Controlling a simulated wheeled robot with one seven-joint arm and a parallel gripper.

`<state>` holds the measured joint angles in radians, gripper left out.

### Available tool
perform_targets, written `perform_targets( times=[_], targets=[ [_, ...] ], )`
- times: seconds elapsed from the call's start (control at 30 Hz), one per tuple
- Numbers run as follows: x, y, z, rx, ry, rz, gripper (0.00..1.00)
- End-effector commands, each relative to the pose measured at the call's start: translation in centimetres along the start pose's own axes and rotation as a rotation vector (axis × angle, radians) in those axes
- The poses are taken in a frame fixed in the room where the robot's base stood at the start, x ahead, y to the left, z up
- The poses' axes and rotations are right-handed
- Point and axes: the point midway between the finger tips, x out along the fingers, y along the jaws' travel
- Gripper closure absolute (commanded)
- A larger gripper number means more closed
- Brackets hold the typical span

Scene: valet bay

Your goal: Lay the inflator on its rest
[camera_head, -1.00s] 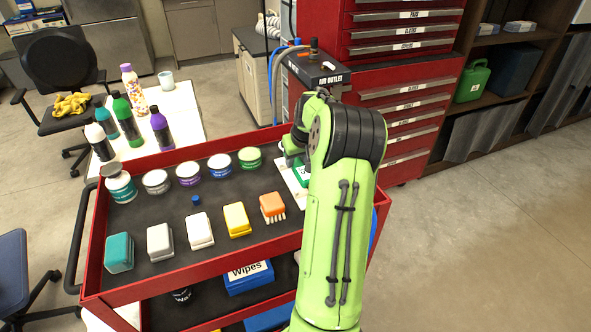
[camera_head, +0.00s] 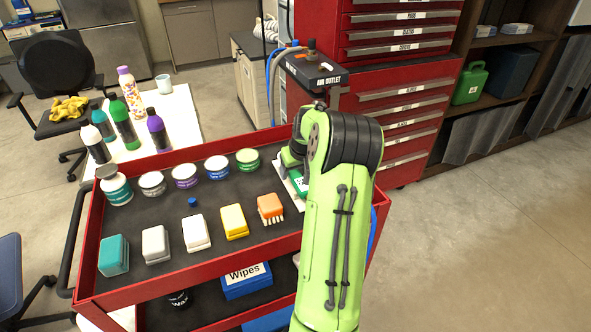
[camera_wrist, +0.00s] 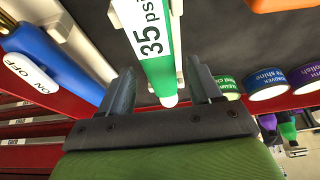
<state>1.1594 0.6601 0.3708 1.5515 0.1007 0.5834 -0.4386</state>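A green thing with a white label reading "35 psi" (camera_wrist: 157,68), which looks like the inflator, lies at the cart's right end among white pieces that may be its rest. In the head view its green part (camera_head: 299,182) shows beside a white board (camera_head: 283,187), mostly hidden by my arm. My gripper (camera_wrist: 161,84) is over it in the wrist view, with one finger on each side of its near end. Gaps show between the fingers and the green body, so my gripper looks open. In the head view my arm hides the fingers.
The red cart (camera_head: 200,278) holds several tubs, brushes, a bottle (camera_head: 117,188) and a small blue cap (camera_head: 193,202). A blue device marked ON OFF (camera_wrist: 58,58) is close on the left in the wrist view. A drawer cabinet (camera_head: 405,100) with an air outlet (camera_head: 316,72) stands behind.

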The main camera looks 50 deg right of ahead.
Motion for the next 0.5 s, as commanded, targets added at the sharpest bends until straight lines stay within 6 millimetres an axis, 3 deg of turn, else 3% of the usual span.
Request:
perform_targets(
  times=[0.27, 0.5],
  targets=[
    [-0.9, 0.1, -0.4, 0.001, 0.001, 0.001, 0.37],
    [-7.1, 0.1, -0.7, -0.001, 0.004, 0.004, 0.37]
  ],
)
